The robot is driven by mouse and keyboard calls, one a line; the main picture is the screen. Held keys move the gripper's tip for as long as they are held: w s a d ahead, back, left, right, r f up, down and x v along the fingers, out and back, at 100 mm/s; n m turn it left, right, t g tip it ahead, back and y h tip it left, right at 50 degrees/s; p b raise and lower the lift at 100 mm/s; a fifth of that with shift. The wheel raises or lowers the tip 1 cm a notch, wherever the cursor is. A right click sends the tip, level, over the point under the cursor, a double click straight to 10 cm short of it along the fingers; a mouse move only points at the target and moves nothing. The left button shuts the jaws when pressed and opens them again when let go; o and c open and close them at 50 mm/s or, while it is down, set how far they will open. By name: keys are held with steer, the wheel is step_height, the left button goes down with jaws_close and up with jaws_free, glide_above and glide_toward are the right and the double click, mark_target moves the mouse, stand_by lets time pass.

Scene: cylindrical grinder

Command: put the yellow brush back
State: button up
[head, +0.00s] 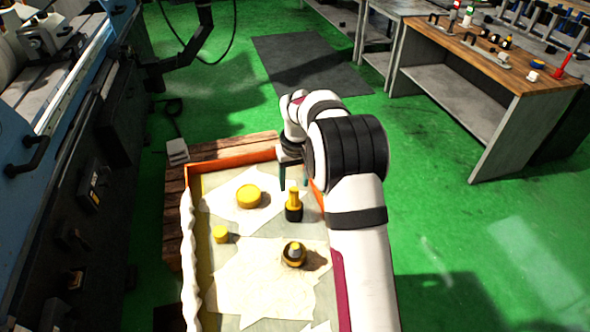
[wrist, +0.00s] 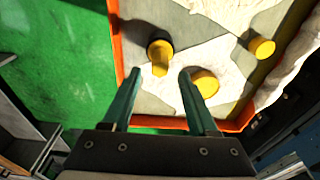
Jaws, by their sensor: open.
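An upright yellow and black piece (head: 293,205), a yellow handle on a black base that looks like the brush, stands on white paper in an orange-rimmed tray (head: 231,160). It also shows in the wrist view (wrist: 160,58), just beyond and between the fingertips. A second yellow and black piece (head: 294,254) stands nearer the camera in the head view; I cannot tell for certain which is the brush. My gripper (head: 293,183) is open and empty, above the tray beside the upright piece at its far side. Its two green fingers show in the wrist view (wrist: 160,76).
A wide yellow cylinder (head: 249,197) and a smaller one (head: 220,234) stand in the tray to the left. The grinder (head: 85,150) rises at left. A wooden-topped bench (head: 490,70) with tools stands at back right. Green floor is clear between.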

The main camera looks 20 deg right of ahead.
step_height(320, 180, up, 9)
steer(key=s, duration=0.1)
steer(key=s+a+r+m, duration=0.1)
steer(key=s+a+r, duration=0.1)
steer(key=s, duration=0.5)
steer(key=s+a+r+m, duration=0.1)
steer(key=s+a+r, duration=0.15)
steer(key=s, duration=0.35)
steer(key=s+a+f+m+y, duration=0.1)
steer(key=s+a+f, duration=0.1)
steer(key=s, duration=1)
steer(key=s+a+f+m+g, duration=0.1)
steer(key=s+a+f+m, duration=0.1)
steer(key=s, duration=1)
steer(key=shift+m+g+y, duration=0.3)
steer(key=shift+y, duration=0.1)
